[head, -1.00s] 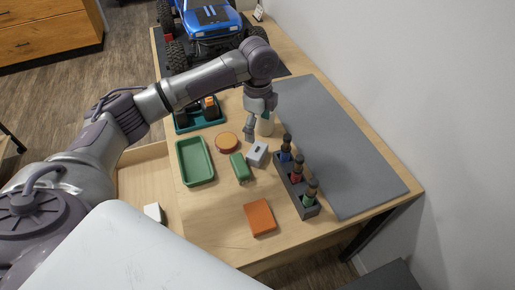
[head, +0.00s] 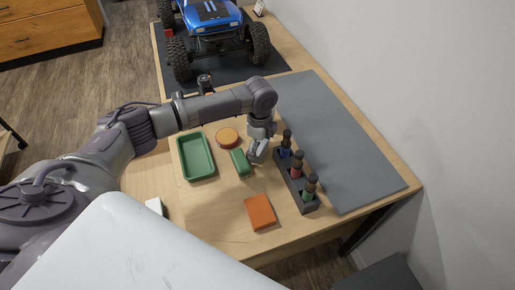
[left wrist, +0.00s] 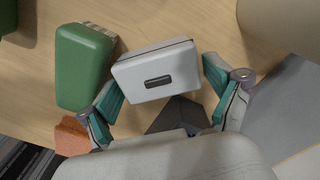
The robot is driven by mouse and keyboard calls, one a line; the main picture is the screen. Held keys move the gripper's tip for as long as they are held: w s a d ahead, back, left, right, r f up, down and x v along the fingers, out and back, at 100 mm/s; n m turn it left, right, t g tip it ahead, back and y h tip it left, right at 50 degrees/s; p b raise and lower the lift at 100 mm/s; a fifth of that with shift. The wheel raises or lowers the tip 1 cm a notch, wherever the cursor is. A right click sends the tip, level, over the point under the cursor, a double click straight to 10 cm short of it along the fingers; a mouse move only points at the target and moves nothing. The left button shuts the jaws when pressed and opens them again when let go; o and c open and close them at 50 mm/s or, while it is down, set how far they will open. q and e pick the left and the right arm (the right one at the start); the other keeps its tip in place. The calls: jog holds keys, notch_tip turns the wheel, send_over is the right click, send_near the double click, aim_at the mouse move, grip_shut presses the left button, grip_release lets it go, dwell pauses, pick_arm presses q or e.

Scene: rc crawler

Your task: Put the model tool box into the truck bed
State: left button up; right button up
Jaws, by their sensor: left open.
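The model tool box is a small light grey box with a dark handle slot, lying on the table. It shows clearly in the left wrist view (left wrist: 158,72). In the head view my gripper mostly hides it. My left gripper (head: 256,152) is open, low over the box. In the left wrist view its teal-padded fingers (left wrist: 163,88) stand on either side of the box, with the left finger close to it and a gap at the right finger. The blue truck (head: 209,14) stands at the back of the table. Its bed is out of view. My right gripper is not in view.
A green brush (head: 240,163) lies just left of the box. A dark rack (head: 297,186) of bottles stands close on the right. A green tray (head: 195,158), a round orange-topped thing (head: 227,137) and an orange block (head: 260,212) lie nearby. The grey mat (head: 340,150) is clear.

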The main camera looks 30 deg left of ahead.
pick_arm(q)
jog(key=c, duration=1)
